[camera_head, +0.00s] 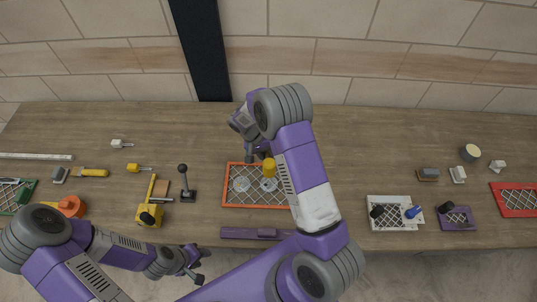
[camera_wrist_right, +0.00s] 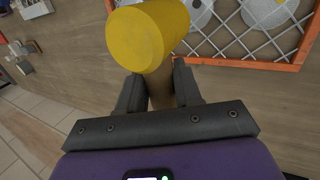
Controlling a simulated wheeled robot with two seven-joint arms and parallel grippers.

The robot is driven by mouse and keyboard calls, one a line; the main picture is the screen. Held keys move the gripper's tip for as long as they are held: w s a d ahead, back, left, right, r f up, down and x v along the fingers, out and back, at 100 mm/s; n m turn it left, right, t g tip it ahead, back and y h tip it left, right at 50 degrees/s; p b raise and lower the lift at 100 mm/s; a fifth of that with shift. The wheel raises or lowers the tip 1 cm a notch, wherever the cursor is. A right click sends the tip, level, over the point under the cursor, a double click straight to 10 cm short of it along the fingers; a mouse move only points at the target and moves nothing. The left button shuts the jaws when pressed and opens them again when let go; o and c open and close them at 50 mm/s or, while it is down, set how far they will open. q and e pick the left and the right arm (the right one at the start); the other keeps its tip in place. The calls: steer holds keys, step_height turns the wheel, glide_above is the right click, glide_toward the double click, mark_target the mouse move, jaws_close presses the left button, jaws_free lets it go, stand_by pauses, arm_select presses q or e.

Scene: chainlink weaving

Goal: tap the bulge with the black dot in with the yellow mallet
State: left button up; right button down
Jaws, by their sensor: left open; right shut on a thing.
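The orange frame (camera_head: 228,204) with grey wire mesh lies on the middle of the table. Two round pale bulges, a left one (camera_head: 241,184) and a right one (camera_head: 268,185), show in its mesh; both are cut off at the top of the right wrist view. I cannot make out for certain which one has the black dot. My right gripper (camera_wrist_right: 158,88) is shut on the handle of the yellow mallet (camera_wrist_right: 140,42). In the head view the mallet head (camera_head: 269,168) is over the frame's far right part, apart from or touching I cannot tell. My left gripper (camera_head: 193,267) is open and empty in front of the table edge.
A purple bar (camera_head: 250,233) lies in front of the frame. A black lever (camera_head: 186,187) and a yellow tool (camera_head: 150,213) stand left of it. A white crate (camera_head: 392,226), a purple tray (camera_head: 465,225) and a red frame (camera_head: 515,210) are at right.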

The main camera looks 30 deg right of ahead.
steer(key=shift+f+b, duration=2.3)
steer(key=shift+f, duration=0.45)
steer(key=shift+r, duration=0.15)
step_height(320, 180, down, 4)
steer(key=b, duration=0.4)
steer(key=shift+f, duration=0.2)
steer(key=shift+r+p, duration=0.5)
steer(key=shift+r, duration=0.1)
steer(key=shift+r+p, duration=0.4)
steer(key=shift+r, duration=0.4)
steer(key=shift+r+p, duration=1.5)
steer(key=shift+r, duration=1.05)
